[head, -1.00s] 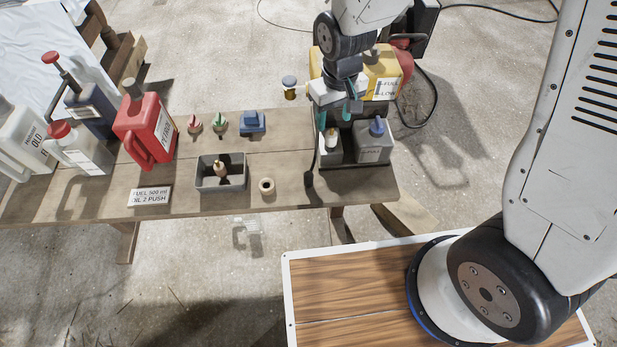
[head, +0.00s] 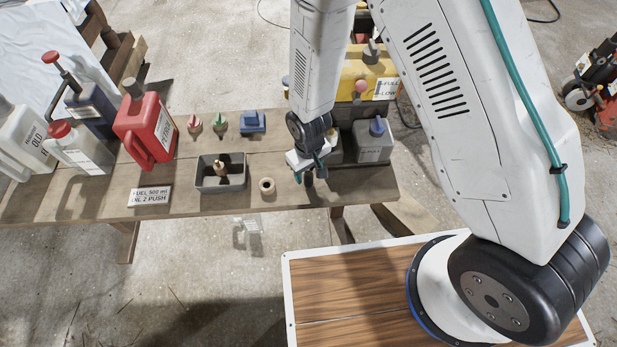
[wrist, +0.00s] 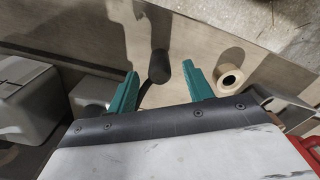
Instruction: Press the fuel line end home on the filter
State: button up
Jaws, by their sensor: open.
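My gripper (head: 309,171) is open and empty, low over the right part of the bench. In the wrist view its two teal fingers (wrist: 161,72) are apart. A black, rounded piece, which looks like the fuel line end (wrist: 158,68), shows between and beyond the fingertips, on the bench. I cannot tell how far below them it is. In the head view its dark tip (head: 309,182) shows just under the gripper. I cannot make out the filter for certain; my gripper and arm cover part of the grey block beside the grey bottle (head: 374,142).
A pale ring (head: 267,186) lies left of my gripper. A grey tray (head: 205,186) holds a small brass-coloured piece. Red (head: 148,130) and yellow (head: 356,72) cans, small coloured parts and a label card (head: 150,196) stand around. The front edge of the bench is close.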

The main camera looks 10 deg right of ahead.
jog(key=shift+f, duration=0.9)
jog(key=shift+c, duration=0.3)
jog(key=c, duration=1)
jog(key=shift+r, duration=0.1)
